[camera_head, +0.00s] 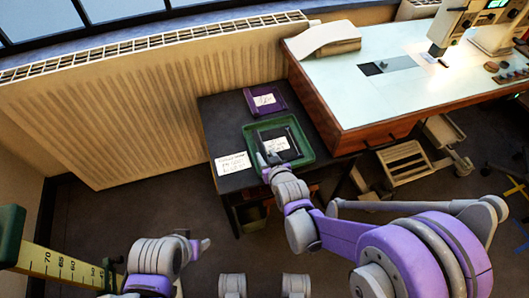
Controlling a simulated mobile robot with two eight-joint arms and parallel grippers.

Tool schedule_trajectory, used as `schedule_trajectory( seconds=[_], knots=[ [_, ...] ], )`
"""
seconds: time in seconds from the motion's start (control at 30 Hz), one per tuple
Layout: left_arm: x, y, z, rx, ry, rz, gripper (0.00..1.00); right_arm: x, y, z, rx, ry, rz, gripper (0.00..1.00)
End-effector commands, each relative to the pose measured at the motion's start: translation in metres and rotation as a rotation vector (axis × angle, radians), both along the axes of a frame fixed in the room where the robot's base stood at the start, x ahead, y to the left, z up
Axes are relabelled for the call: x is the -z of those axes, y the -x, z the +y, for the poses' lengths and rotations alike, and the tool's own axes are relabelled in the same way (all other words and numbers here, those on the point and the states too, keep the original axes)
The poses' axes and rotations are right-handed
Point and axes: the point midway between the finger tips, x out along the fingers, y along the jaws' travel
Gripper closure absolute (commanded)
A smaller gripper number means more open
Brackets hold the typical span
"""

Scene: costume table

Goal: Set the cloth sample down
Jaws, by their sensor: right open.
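A green tray (306,155) stands on a small dark table (222,128). A dark flat piece with a white label (278,144) lies inside the green tray; it looks like the cloth sample, but I cannot tell for sure. My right gripper (268,158) is open at the left side of the green tray, its fingers over the tray's near left part. The gripper hides part of the tray, and I cannot tell if it touches the dark piece. My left gripper (203,245) is low at the left, above the floor, away from the table; its jaw state is unclear.
A purple tray (282,105) with a white card lies behind the green tray. A white written card (233,163) lies at the table's left edge. A radiator (150,110) runs behind.

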Motion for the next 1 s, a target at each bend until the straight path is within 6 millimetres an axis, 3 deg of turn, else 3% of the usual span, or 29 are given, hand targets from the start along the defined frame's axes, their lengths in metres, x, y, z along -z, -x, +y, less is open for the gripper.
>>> schedule_trajectory(
  seconds=[0.2,0.4,0.8,0.87,1.0],
  knots=[
    [-0.014,0.002,0.0,0.0,0.0,-0.004,0.37,-0.026,0.042,-0.014,0.0,0.001,-0.001,0.6],
    [-0.022,0.003,0.0,0.0,0.0,-0.006,0.37,-0.041,0.069,-0.023,0.0,0.001,0.0,0.6],
    [-0.024,0.003,0.0,0.0,0.0,-0.007,0.37,-0.046,0.082,-0.029,0.004,0.003,0.01,0.6],
    [-0.024,0.003,0.0,0.0,0.0,-0.007,0.37,-0.048,0.085,-0.035,0.012,0.009,0.031,0.6],
    [-0.024,0.003,0.0,0.0,0.0,-0.007,0.37,-0.053,0.109,-0.066,0.058,0.037,0.144,0.6]
  ],
)
